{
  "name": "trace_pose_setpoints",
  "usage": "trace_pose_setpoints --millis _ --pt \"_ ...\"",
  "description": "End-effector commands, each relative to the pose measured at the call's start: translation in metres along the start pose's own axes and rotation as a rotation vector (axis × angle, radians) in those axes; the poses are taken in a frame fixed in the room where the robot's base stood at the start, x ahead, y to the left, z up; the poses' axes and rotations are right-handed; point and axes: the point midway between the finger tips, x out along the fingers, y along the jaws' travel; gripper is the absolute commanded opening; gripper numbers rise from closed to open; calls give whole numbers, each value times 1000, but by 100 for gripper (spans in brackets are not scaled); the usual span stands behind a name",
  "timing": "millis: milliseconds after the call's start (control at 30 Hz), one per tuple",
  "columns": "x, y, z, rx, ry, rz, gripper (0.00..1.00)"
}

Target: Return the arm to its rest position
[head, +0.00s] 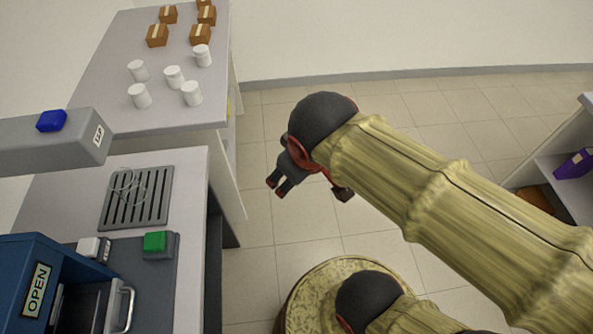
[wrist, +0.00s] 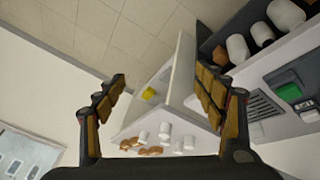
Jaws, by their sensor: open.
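My gripper (head: 312,190) hangs in the air over the tiled floor, to the right of the benches in the head view. Its dark fingers point down and are apart, with nothing between them. My arm, in a yellow-green cover, reaches in from the right. In the wrist view my gripper (wrist: 160,95) shows its two padded fingers spread wide. The gap between them is empty, and the benches appear beyond it, tilted.
The rear bench (head: 105,75) holds white jars (head: 174,77) and brown boxes (head: 157,35). The nearer bench (head: 195,200) carries a grate (head: 137,198), a green button (head: 155,242) and a blue machine (head: 30,270) marked OPEN. A shelf (head: 560,160) stands right. Floor (head: 265,235) between is clear.

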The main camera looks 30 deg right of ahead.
Motion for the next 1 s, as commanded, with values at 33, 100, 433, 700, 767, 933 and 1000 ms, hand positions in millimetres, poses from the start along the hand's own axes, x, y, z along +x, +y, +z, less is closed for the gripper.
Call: trace_pose_setpoints --millis 33,100,433,700,767,933,1000 --pt "-8 0 4 93 28 -25 70" --pt "-15 -5 6 190 56 -60 70" --pt "-22 -10 7 284 84 -98 70" --pt "-22 -10 7 281 83 -97 70" --pt "-22 -10 7 281 83 -97 70" --pt "-22 -10 7 280 83 -97 70" --pt "-22 -10 7 280 83 -97 70"
